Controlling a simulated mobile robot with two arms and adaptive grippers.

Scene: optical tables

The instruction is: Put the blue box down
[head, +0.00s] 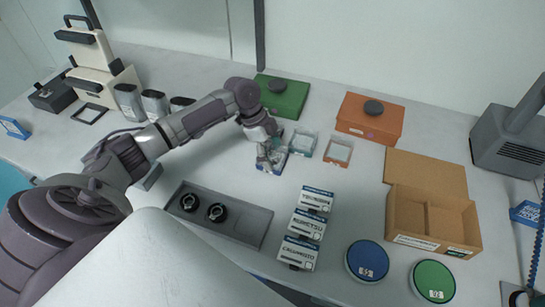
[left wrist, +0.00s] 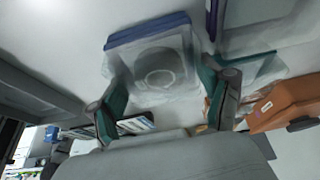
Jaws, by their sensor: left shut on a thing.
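The blue box (head: 268,168) is a small clear box with a blue edge, low at the table surface under my left gripper (head: 270,150) in the head view. In the left wrist view the box (left wrist: 148,58) has a blue strip along one side and a round shape inside. The green-padded fingers of my left gripper (left wrist: 162,88) stand on either side of it, and the gripper is shut on it. The fingers and wrist hide part of the box in the head view. I cannot tell whether its underside touches the table. My right gripper is not in view.
A teal-edged clear box (head: 302,143) and an orange-edged one (head: 338,151) stand just right. Behind are a green case (head: 290,100) and an orange case (head: 375,118). A grey tray (head: 243,225), white boxes (head: 307,226) and an open carton (head: 430,240) lie nearer.

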